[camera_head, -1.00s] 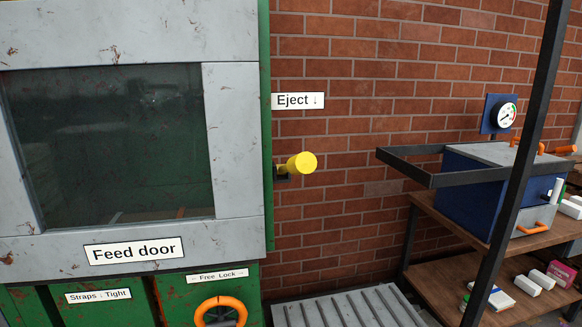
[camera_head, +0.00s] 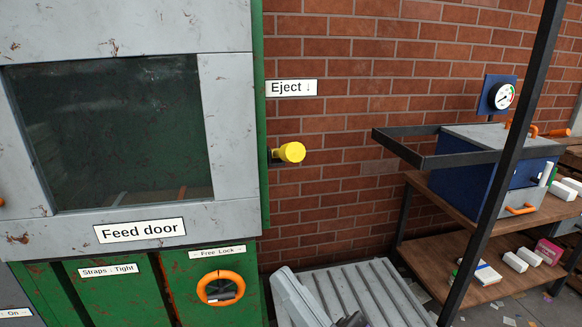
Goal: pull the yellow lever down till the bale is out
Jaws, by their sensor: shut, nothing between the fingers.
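The yellow lever (camera_head: 291,152) sticks out from the right side of the green baler, just under the "Eject ↓" label (camera_head: 291,87). Its round end faces me. My gripper (camera_head: 352,320) shows only in part at the bottom edge, with a grey part of my arm beside it. It is shut and empty, well below the lever and apart from it. Its fingertips are hard to make out. The feed door (camera_head: 232,130) of the baler is closed, with a dark window. No bale is in view.
A slatted grey platform (camera_head: 375,285) lies on the floor right of the baler. An orange ring handle (camera_head: 221,288) sits under the "Free Lock" label. A dark post (camera_head: 505,170) and a wooden shelf (camera_head: 450,205) with a blue box stand at the right. The space around the lever is clear.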

